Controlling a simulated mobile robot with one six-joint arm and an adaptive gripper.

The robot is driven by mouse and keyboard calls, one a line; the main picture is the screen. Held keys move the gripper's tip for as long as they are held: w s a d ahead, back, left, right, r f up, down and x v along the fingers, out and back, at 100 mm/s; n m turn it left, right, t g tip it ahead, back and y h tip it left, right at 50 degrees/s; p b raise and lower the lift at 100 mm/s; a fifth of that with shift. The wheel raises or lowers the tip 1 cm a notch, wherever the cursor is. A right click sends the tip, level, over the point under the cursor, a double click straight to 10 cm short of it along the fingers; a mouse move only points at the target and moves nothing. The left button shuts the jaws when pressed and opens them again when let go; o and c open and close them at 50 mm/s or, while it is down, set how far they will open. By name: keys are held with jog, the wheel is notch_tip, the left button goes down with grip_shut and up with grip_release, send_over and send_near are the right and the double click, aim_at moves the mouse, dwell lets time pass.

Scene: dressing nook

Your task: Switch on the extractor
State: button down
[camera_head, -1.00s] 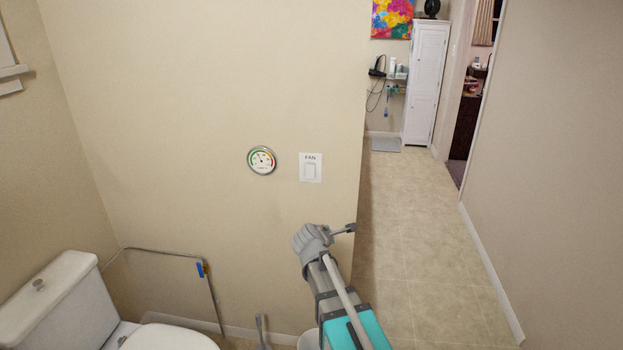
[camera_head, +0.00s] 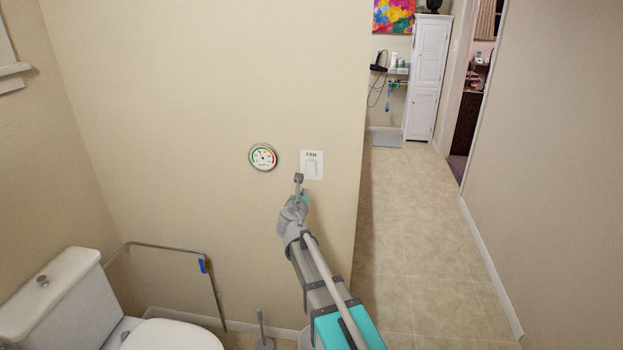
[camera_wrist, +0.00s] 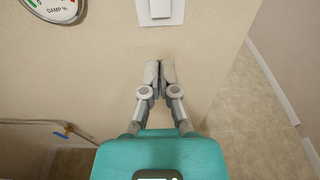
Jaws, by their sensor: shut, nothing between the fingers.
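The extractor switch is a white wall plate marked FAN (camera_head: 318,156) with a pale rocker (camera_head: 312,168), right of a round gauge. My gripper (camera_head: 298,178) is shut and empty, just below and left of the plate in the head view. In the wrist view the lower part of the plate (camera_wrist: 174,20) and the rocker (camera_wrist: 160,8) show at the top edge. The shut fingertips (camera_wrist: 159,64) are below the plate there, apart from it in the picture. I cannot tell how far they are from the wall, or which way the rocker is set.
A round damp gauge (camera_head: 263,157) hangs left of the switch. A toilet brush (camera_head: 262,330) stands on the floor. The wall ends right of the switch, where an open passage (camera_head: 405,230) begins.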

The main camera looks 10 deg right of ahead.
aim_at(311, 174)
jog(key=b+x, duration=0.1)
jog(key=x, duration=1.3)
jog(key=shift+b, duration=0.35)
